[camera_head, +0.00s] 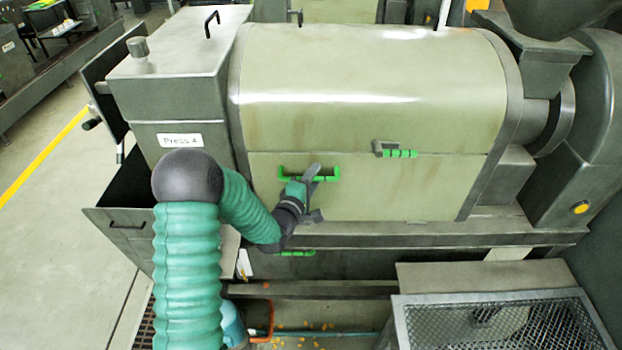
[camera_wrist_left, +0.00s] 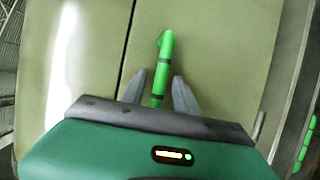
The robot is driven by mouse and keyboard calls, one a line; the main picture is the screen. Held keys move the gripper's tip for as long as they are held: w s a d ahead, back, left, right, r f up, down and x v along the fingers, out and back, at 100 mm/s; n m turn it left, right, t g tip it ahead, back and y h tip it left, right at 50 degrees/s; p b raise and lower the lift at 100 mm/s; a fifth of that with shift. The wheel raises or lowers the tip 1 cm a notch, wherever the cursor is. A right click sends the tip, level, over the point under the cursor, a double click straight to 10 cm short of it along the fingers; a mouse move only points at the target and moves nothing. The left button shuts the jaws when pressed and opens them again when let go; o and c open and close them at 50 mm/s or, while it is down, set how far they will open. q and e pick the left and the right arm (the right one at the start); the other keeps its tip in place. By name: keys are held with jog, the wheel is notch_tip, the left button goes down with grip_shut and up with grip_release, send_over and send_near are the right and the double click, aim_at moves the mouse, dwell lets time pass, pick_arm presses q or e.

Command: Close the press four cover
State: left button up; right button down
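The Press 4 cover (camera_head: 400,185) is the pale green lower panel on the front of the large press body (camera_head: 370,70). It looks flush under the upper shell, with a dark seam between them; I cannot tell if it is latched. A green handle (camera_head: 318,173) is on its left part, and it also shows in the left wrist view (camera_wrist_left: 166,50). My left gripper (camera_head: 313,192) is at this handle. In the left wrist view its grey fingers (camera_wrist_left: 159,86) stand open on both sides of the handle, with gaps. My right gripper is out of view.
A green-gripped latch (camera_head: 400,152) sits at the seam on the right. Another green handle (camera_head: 295,253) is below the cover, under a ledge (camera_head: 430,233). A mesh-topped box (camera_head: 500,325) stands at the lower right. Open floor (camera_head: 50,180) lies to the left.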

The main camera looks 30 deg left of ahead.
pick_arm(q)
jog(key=shift+s+r, duration=0.15)
jog(key=shift+s, duration=0.25)
jog(key=s+d+r+p, duration=0.1)
jog(key=s+d+p, duration=0.1)
jog(key=s+p, duration=0.7)
jog(key=s, duration=0.6)
jog(key=shift+s+d+r, duration=0.15)
jog(key=shift+s+r, duration=0.1)
jog(key=shift+s, duration=0.05)
jog(key=shift+d, duration=0.15)
